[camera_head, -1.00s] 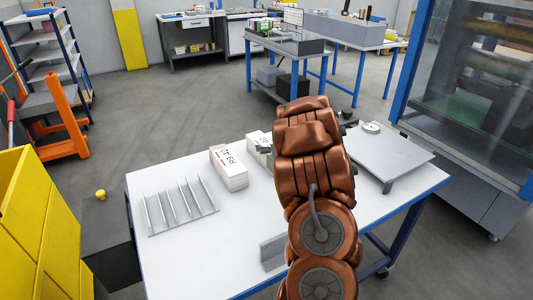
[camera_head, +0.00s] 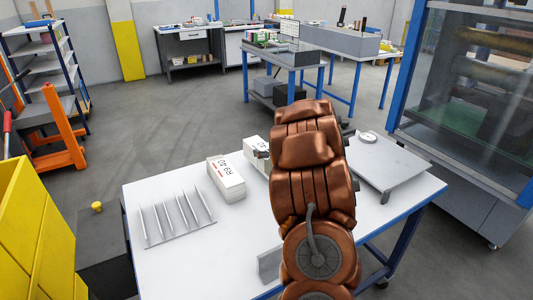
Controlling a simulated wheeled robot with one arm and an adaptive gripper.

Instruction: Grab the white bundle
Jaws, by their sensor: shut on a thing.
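Two white bundles are on the white table (camera_head: 195,262). One white bundle (camera_head: 227,178) with dark and red print lies in the open, left of my arm. The other white bundle (camera_head: 251,146) stands just behind it to the right, partly covered by my arm. My gripper (camera_head: 263,154) is mostly hidden behind my copper-coloured arm; a dark finger part shows against this second bundle. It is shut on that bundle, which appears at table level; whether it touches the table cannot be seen.
A metal rack with thin upright fins (camera_head: 178,220) lies at the table's left. A grey plate with a round dial (camera_head: 388,164) is at its right. A small grey bracket (camera_head: 269,264) stands near the front. A glass-fronted machine (camera_head: 470,90) rises on the right.

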